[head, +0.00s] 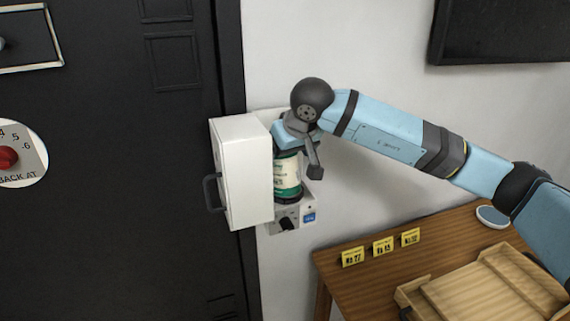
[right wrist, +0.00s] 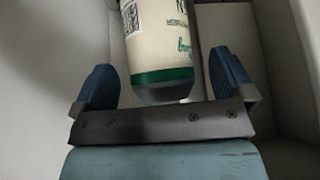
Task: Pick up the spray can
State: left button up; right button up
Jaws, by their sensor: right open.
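The spray can (head: 287,177) has a cream label and a green band. It stands in a small white wall cabinet (head: 246,170), whose door is swung open to the left. My right gripper (head: 292,138) reaches in at the can's upper part; its fingers are mostly hidden in the head view. In the right wrist view, my right gripper (right wrist: 165,80) is open, with one blue finger on each side of the can (right wrist: 162,45). Gaps show between the fingers and the can. The can's far end is cut off by the frame. My left gripper is not in view.
The cabinet's walls stand close around the gripper. A plate with a dark knob (head: 288,222) is below the can. A wooden table (head: 345,285) at lower right holds yellow number tags (head: 382,246), a wooden box (head: 490,290) and a small dish (head: 492,216). A dark door (head: 110,200) fills the left.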

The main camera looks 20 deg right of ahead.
jog(key=shift+x, duration=1.05)
jog(key=shift+s+r, duration=0.1)
jog(key=shift+c, duration=0.3)
jog(key=c, duration=1.2)
jog(key=shift+o, duration=0.2)
jog(key=shift+r, duration=0.2)
notch_tip(320, 180, up, 7)
jog(key=shift+s+f+b, duration=0.1)
jog(key=shift+b, duration=1)
jog(key=s+b, duration=0.3)
jog(key=s, duration=1.6)
jog(key=shift+s+d+b, duration=0.35)
jog(key=shift+b, duration=0.05)
